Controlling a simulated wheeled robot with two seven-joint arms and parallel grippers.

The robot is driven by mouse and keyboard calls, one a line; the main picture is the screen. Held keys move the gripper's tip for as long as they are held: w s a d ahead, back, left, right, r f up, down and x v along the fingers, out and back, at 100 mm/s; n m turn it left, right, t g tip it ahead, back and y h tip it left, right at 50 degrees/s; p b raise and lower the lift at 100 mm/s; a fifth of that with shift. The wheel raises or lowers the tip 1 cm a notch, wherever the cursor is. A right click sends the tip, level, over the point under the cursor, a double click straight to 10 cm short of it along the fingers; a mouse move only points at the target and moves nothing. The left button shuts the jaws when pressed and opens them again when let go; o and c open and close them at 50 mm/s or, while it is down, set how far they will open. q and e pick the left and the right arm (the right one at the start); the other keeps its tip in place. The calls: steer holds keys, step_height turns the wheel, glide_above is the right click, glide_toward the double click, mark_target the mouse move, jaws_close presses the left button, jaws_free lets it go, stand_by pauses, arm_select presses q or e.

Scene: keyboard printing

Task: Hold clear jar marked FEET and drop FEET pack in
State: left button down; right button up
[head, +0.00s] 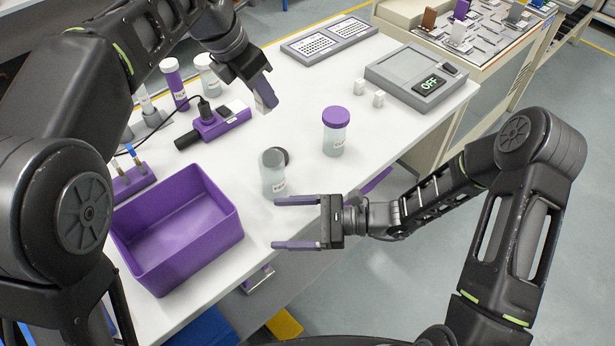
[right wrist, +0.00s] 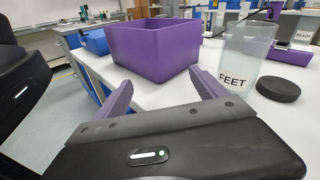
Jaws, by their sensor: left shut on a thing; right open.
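The clear jar marked FEET (head: 272,178) stands upright and open on the white table; its label reads clearly in the right wrist view (right wrist: 245,58). A dark round lid (right wrist: 278,89) lies beside it. My right gripper (head: 275,223) is open and empty at the table's front edge. The jar is beside its fingers, not between them. My left gripper (head: 268,91) is shut above the table, up and left of the lidded jar. It holds a small thing mostly hidden by the fingers; I cannot read any marking on it.
A purple bin (head: 180,232) stands left of the jar. A purple-lidded jar (head: 336,132) stands to its right. A purple device (head: 213,122) with a cable and several bottles are further back. A grey device reading OFF (head: 425,78) and two small white blocks (head: 370,94) are at right.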

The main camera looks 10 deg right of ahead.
mark_target(261, 164)
steer(key=w+d+r+m+t, duration=0.1)
steer(key=w+d+m+t, duration=0.1)
steer(key=w, duration=0.1)
steer(key=w+d+r+m+t, duration=0.1)
steer(key=w+d+t, duration=0.1)
steer(key=w, duration=0.1)
steer(key=w+d+r+m+t, duration=0.1)
steer(key=w+d+m, duration=0.1)
steer(key=w, duration=0.1)
steer(key=shift+d+r+m+t, duration=0.1)
steer(key=shift+m+t, duration=0.2)
steer(key=shift+t, duration=0.1)
steer(key=x, duration=1.2)
steer(key=shift+f, duration=0.25)
steer(key=c, duration=1.5)
arm_select(q)
step_height(261, 164, down, 13)
